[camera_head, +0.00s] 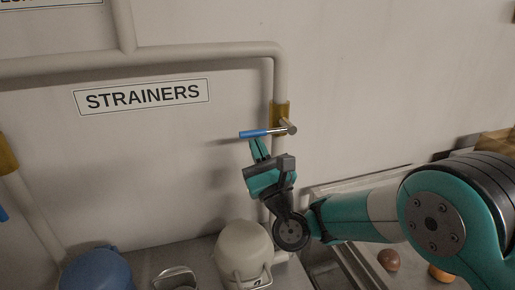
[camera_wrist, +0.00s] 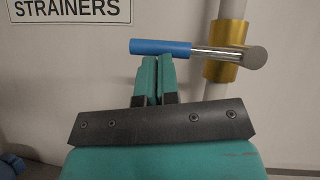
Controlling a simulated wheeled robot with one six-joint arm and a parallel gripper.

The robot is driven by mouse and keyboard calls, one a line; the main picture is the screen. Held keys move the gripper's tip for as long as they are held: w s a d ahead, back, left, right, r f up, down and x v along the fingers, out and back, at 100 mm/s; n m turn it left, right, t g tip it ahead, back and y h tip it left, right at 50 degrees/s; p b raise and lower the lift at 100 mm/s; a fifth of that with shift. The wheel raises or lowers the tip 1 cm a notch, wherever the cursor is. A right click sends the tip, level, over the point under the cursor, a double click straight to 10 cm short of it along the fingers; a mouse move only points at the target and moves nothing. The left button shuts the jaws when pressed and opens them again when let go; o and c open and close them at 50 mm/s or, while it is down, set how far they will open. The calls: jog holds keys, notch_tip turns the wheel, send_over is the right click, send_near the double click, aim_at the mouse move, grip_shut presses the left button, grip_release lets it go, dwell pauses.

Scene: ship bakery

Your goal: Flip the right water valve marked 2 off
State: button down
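The right valve's lever has a blue grip (camera_head: 253,134) and a bare metal stem (camera_head: 284,129), and points left, roughly level, from a brass collar (camera_head: 281,111) on the upright pipe. In the wrist view the blue grip (camera_wrist: 160,47) and brass collar (camera_wrist: 226,64) also show. My gripper (camera_head: 258,149) is just below the blue grip, fingers pointing up. In the wrist view its fingers (camera_wrist: 158,78) are close together with nothing seen between them. The tips are at the grip's lower edge; I cannot tell if they touch. No number 2 is readable.
Another brass collar (camera_head: 6,155) is at the left edge. A "STRAINERS" sign (camera_head: 142,96) is on the wall. Below are a blue rounded housing (camera_head: 95,270) and a cream one (camera_head: 243,250). Round brown items (camera_head: 389,259) lie at lower right. The wall right of the pipe is clear.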

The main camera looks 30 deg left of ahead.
jog(key=s+d+f+b, duration=0.6)
jog(key=f+b, duration=0.3)
jog(key=b, duration=1.4)
jog(key=shift+d+f, duration=0.3)
jog(key=shift+d, duration=0.05)
